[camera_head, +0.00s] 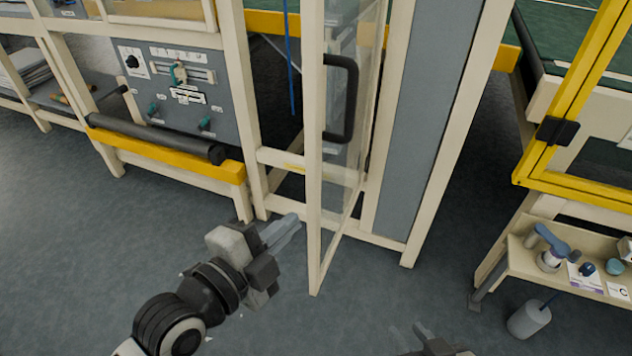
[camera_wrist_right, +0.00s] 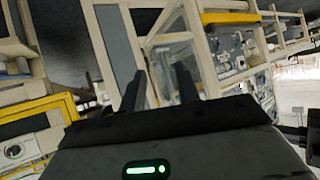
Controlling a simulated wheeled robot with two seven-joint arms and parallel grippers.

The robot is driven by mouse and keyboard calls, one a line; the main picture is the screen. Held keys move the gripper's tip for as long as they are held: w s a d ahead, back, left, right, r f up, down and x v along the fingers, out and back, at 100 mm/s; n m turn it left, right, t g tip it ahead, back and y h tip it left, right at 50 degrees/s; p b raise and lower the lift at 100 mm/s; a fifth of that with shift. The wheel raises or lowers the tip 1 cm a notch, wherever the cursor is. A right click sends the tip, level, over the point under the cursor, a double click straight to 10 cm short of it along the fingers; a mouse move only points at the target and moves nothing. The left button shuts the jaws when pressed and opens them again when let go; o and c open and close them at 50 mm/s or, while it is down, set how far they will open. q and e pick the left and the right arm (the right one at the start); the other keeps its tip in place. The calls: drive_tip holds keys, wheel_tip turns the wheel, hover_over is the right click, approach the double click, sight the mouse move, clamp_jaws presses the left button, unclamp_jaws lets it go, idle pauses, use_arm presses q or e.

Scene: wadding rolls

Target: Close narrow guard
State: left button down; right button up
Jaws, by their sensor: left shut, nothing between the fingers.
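The narrow guard (camera_head: 316,200) is a cream-framed clear panel with a black D-shaped handle (camera_head: 350,97). It stands open in the head view, its edge swung out toward me from the cream machine frame. My left gripper (camera_head: 290,232) is shut and empty, just left of the guard's lower edge; I cannot tell if it touches. My right gripper (camera_head: 430,338) shows only in part at the bottom of the head view. In the right wrist view its two dark fingers (camera_wrist_right: 161,88) stand apart with nothing seen held between them. The guard's frame also shows beyond them (camera_wrist_right: 190,50).
A grey control panel (camera_head: 178,85) with knobs and a black roller (camera_head: 155,138) is at left. A yellow-framed guard (camera_head: 570,110) and a shelf of small items (camera_head: 540,282) are at right. The floor (camera_head: 80,240) at left is clear.

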sight(316, 171)
use_arm(q)
drive_tip(key=w+d+r+m, duration=0.1)
drive_tip(key=w, duration=0.2)
drive_tip(key=w+d+r+m+h, duration=0.1)
drive_tip(key=w+d+m, duration=0.1)
drive_tip(key=w+d+r+m+h, duration=0.1)
drive_tip(key=w+m, duration=0.1)
drive_tip(key=w, duration=0.1)
drive_tip(key=shift+w+d+r, duration=0.2)
drive_tip(key=shift+w+d, duration=0.15)
drive_tip(key=shift+d, duration=0.05)
drive_tip(key=shift+w+a, duration=0.15)
drive_tip(key=shift+a, duration=0.2)
